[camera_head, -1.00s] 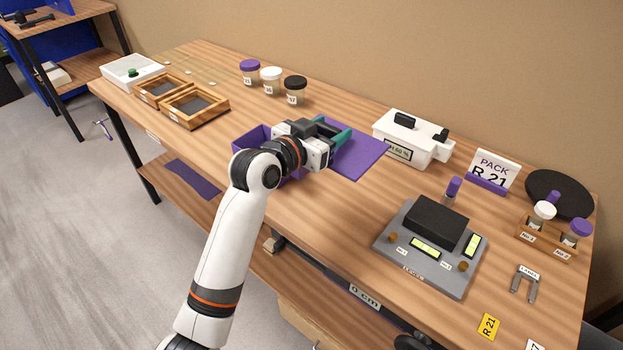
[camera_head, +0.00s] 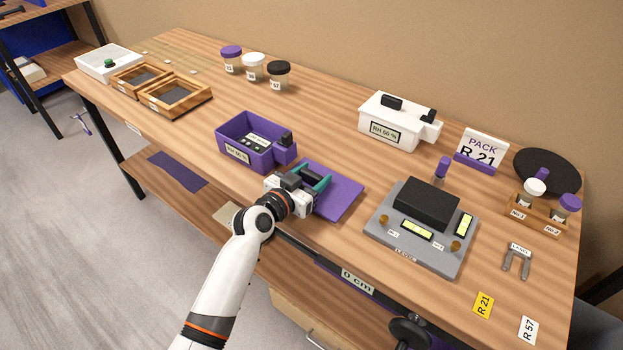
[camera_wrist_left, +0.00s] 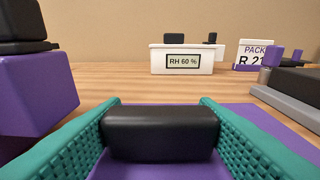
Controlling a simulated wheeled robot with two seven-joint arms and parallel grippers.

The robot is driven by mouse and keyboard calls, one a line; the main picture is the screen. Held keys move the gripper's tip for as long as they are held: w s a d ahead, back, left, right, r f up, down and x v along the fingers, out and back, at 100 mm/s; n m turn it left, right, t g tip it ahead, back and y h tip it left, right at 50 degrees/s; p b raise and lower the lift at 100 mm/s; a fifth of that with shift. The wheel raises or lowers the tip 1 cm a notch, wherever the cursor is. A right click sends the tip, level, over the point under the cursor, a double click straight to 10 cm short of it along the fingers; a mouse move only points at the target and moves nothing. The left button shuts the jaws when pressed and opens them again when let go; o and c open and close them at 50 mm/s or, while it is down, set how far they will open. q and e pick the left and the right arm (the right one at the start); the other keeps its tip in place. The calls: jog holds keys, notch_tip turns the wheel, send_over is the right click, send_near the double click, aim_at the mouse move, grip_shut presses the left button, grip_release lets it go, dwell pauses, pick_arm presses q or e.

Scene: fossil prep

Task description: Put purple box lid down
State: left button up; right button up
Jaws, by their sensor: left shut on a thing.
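The purple box lid (camera_head: 338,192) is a flat purple panel with a black handle, just right of the purple box near the front of the table. My left gripper (camera_head: 312,186) is shut on the lid's black handle (camera_wrist_left: 160,132), which shows between its teal fingers in the left wrist view. The lid looks level and low over the wood; I cannot tell whether it touches. My right gripper is out of view.
A white box (camera_head: 392,122) stands behind, with a PACK R 21 sign (camera_head: 481,145) beside it. A grey device (camera_head: 423,225) with a black block is close right of the lid. Wooden trays (camera_head: 176,96) and jars (camera_head: 254,69) are farther left. Bare wood lies behind the lid.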

pick_arm(q)
jog(key=shift+f, duration=0.25)
jog(key=shift+f, duration=0.15)
jog(key=o, duration=1)
jog(key=shift+r, duration=0.4)
jog(key=v, duration=1.2)
jog(key=shift+f, duration=0.15)
